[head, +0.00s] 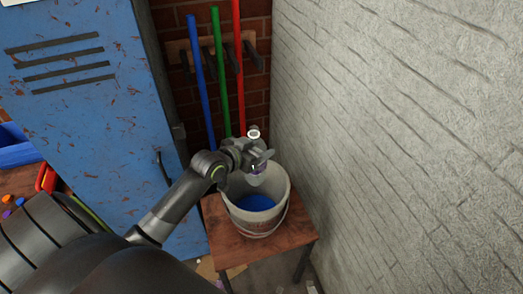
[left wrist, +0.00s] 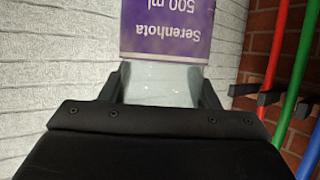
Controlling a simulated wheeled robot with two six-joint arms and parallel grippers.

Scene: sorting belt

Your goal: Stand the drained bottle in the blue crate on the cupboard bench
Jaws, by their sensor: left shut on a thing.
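My left gripper (head: 257,160) is shut on a clear bottle and holds it above the bucket. In the left wrist view the bottle (left wrist: 165,85) shows a purple label reading "Serenhota 500 ml", upside down. The bottle's clear lower part (head: 257,178) hangs over the bucket's mouth in the head view; its exact tilt and any contents are hard to tell. A blue crate (head: 14,152) shows only in part at the left edge, on the brown bench (head: 22,180). My right gripper is out of view.
The grey bucket (head: 250,220), with blue liquid inside, stands on a small wooden stool (head: 222,238) beside the pale brick wall (head: 400,130). Blue, green and red poles (head: 220,75) hang behind. Small coloured items lie on the bench.

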